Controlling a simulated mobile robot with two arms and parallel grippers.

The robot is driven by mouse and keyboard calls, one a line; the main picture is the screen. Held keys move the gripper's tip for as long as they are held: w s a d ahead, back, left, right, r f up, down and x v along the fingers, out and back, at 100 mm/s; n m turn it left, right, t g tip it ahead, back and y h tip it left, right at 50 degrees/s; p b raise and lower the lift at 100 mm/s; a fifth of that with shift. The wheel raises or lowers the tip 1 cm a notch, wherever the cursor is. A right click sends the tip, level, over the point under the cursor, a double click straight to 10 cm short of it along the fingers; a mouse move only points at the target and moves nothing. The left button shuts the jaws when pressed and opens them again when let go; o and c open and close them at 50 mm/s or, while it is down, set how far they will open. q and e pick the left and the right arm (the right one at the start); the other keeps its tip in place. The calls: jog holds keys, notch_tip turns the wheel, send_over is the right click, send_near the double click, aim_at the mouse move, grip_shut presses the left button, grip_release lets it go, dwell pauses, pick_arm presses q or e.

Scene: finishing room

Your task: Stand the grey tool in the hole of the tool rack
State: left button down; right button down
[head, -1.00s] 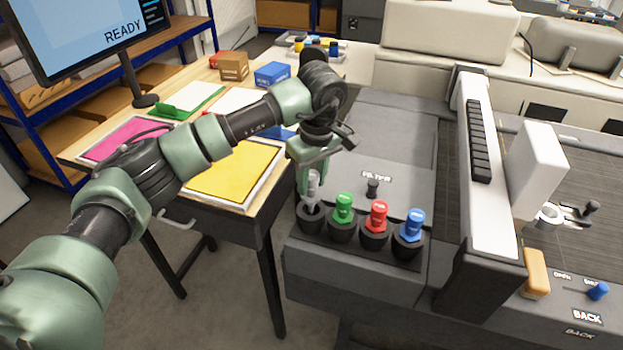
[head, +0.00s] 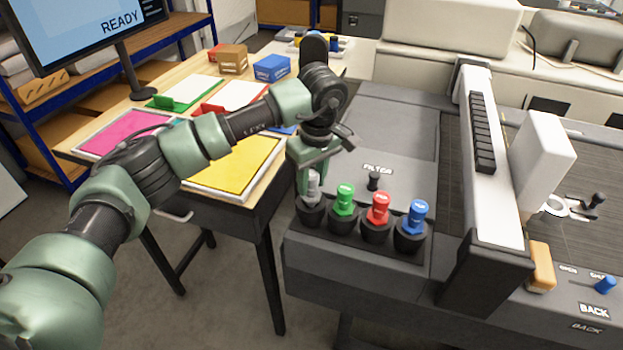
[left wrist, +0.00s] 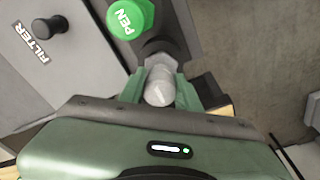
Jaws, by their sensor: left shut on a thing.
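The grey tool (head: 313,187) is upright in my left gripper (head: 311,178), over the leftmost hole of the tool rack (head: 310,211). Its lower end reaches into that black socket; how deep it sits is hidden. In the left wrist view, the fingers of my left gripper (left wrist: 162,80) are on both sides of the grey tool (left wrist: 160,88), with the dark socket beyond it. Green (head: 344,199), red (head: 377,210) and blue (head: 414,218) tools stand in the rack's other holes. My right gripper is not in view.
A black FILTER knob (head: 374,179) stands behind the rack on the grey machine. The machine's long white gantry (head: 492,180) rises on the right. A wooden table (head: 215,85) with colored sheets and small boxes is on the left.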

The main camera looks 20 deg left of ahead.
pick_arm(q)
jog(key=shift+f+b, duration=0.3)
jog(key=shift+f, duration=0.15)
jog(key=c, duration=0.9)
grip_release()
jog(key=shift+r, duration=0.15)
jog(key=shift+r, duration=0.35)
jog(key=r, duration=0.2)
jog(key=r+b, duration=0.1)
jog(key=r, duration=0.1)
jog(key=r+b, duration=0.1)
jog(key=r, duration=0.1)
jog(key=shift+s+d+r, duration=0.25)
jog(key=shift+d+r, duration=0.15)
